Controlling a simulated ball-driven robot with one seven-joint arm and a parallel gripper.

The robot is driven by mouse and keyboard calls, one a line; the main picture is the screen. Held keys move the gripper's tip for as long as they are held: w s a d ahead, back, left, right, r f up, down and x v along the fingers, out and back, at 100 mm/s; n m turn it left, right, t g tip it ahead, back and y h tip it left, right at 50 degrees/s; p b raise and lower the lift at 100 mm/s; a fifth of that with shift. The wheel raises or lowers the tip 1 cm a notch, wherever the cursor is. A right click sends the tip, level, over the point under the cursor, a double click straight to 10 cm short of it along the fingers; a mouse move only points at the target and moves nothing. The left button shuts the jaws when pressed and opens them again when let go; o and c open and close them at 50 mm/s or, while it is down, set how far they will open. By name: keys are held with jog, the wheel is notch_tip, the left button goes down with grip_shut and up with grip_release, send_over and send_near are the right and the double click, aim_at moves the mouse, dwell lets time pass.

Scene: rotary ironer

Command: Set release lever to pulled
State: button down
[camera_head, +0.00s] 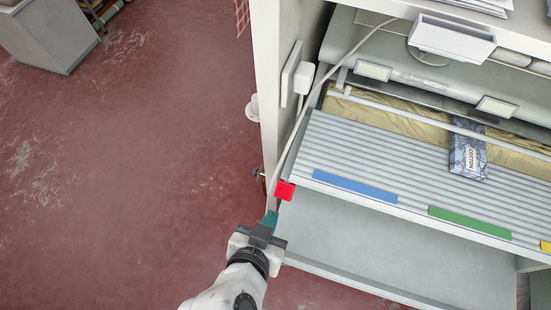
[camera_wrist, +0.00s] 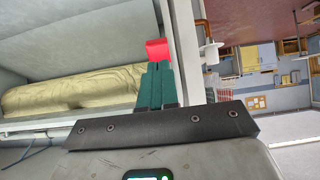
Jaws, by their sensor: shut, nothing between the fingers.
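The release lever seems to be the part with a red end (camera_head: 284,190) at the left front corner of the rotary ironer (camera_head: 400,175). Its red block also shows in the wrist view (camera_wrist: 157,49), just beyond my fingertips. My gripper (camera_head: 270,217) has teal fingers, shut together and empty, just below the red block in the head view. In the wrist view the fingers (camera_wrist: 156,66) point at the red block and overlap its lower edge. I cannot tell whether they touch it. The lever's shaft is mostly hidden.
A white upright panel (camera_head: 268,80) with a plug and cable (camera_head: 303,78) stands left of the ironer. A patterned cloth packet labelled COTTON (camera_head: 468,152) lies on the ribbed board. Blue (camera_head: 355,186) and green (camera_head: 470,222) strips mark its front edge. Red floor at left is clear.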

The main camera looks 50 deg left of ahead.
jog(key=shift+v, duration=2.05)
jog(key=shift+w, duration=0.1)
